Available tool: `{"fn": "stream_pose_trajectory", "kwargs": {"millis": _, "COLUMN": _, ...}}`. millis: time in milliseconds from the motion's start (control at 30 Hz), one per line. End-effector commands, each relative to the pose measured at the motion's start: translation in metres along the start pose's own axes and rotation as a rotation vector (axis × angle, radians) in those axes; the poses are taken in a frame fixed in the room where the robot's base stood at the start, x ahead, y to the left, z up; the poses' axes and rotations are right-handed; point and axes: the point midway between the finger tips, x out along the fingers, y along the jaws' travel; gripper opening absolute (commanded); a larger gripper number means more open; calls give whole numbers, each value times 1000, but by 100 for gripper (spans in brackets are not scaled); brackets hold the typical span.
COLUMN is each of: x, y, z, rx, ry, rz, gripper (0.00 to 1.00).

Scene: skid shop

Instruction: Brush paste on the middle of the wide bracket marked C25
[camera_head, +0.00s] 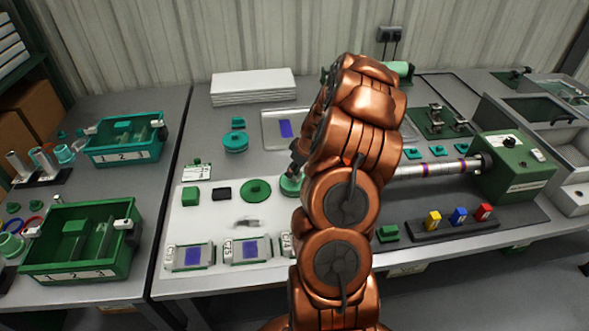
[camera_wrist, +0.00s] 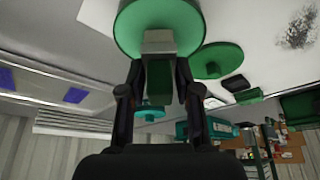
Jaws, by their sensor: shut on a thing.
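Two grey brackets with blue-purple patches, one at left (camera_head: 187,256) and one beside it (camera_head: 250,250), lie along the front of the white mat. Part of a third (camera_head: 287,245) shows beside my arm. My gripper (camera_wrist: 160,85) is shut on a grey-green block (camera_wrist: 158,42), which stands against a round green disc (camera_wrist: 128,30). I cannot tell whether the two are joined. In the head view my arm hides the gripper; part of a green disc (camera_head: 289,186) shows beside it. No paste is identifiable.
A green disc (camera_head: 256,190), a black block (camera_head: 221,194) and a green block (camera_head: 190,196) lie on the mat, near a dark smudge (camera_head: 248,223). A metal tray (camera_head: 270,142) is behind. A shaft machine (camera_head: 512,165) and coloured blocks (camera_head: 459,216) stand right.

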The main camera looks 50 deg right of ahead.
Motion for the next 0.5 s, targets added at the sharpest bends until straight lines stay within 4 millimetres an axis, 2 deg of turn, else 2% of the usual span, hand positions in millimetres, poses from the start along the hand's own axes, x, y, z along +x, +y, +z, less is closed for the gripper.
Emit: {"fn": "stream_pose_trajectory", "kwargs": {"millis": 500, "x": 5, "y": 0, "z": 2, "rx": 0, "ry": 0, "rz": 0, "gripper": 5}}
